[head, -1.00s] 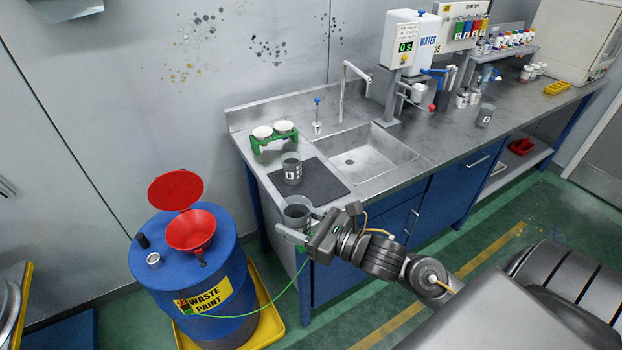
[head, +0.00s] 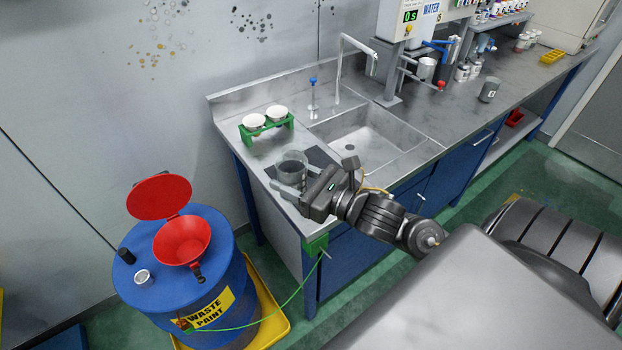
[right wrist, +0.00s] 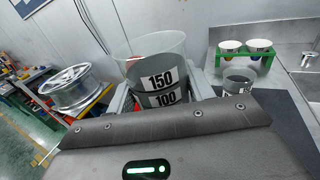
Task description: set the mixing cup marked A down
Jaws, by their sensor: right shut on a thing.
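My right gripper (head: 287,184) is shut on a grey see-through mixing cup (head: 292,166) at the left end of the steel counter. In the right wrist view the held cup (right wrist: 157,75) is upright between the fingers and shows the marks 150 and 100. No letter A is readable on it. A second cup (right wrist: 239,84) stands on the dark mat (right wrist: 284,115), to the right of the held one; in the head view the held cup seems to cover it. I cannot tell whether the held cup's base touches anything. My left gripper is not in view.
A green rack (head: 267,130) with two white-topped cups stands behind the mat. The sink (head: 366,140) is to the right. A blue waste-paint drum (head: 215,290) with a red funnel (head: 182,240) stands left of the counter. Another cup (head: 489,90) stands farther right on the counter.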

